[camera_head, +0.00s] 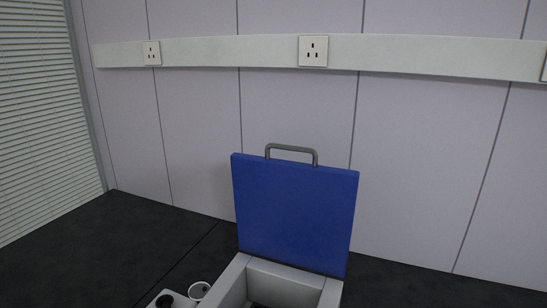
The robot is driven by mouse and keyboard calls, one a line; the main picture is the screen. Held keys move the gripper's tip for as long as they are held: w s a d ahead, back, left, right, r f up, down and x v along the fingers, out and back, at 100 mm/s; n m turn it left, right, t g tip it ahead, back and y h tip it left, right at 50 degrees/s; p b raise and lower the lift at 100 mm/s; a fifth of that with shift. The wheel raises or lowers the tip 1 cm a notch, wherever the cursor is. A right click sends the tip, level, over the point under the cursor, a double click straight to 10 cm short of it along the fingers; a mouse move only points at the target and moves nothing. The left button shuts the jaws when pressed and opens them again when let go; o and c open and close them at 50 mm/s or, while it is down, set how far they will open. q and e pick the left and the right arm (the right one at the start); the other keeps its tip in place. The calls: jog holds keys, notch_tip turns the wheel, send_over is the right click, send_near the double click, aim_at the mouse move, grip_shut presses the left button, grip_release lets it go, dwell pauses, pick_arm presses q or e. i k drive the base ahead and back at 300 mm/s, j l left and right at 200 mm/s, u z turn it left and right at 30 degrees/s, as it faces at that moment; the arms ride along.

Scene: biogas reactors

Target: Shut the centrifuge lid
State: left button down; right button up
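The centrifuge lid (294,213) is a blue square panel with a grey handle (291,148) on its top edge. It stands open, nearly upright, at the back of the centrifuge. The light grey centrifuge body (233,282) sits below it at the bottom of the view, cut off by the frame edge. Its open cavity (286,282) shows, with a dark part at the bottom edge.
The dark bench top (90,250) is clear at left. A panelled wall with sockets (313,51) rises behind the lid.

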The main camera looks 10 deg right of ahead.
aim_at(302, 214)
jog(key=j, duration=0.5)
jog(key=k+j+z, duration=0.1)
jog(key=j, duration=0.35)
jog(key=k+j, duration=0.1)
jog(key=j, duration=0.4)
jog(key=z, duration=0.05)
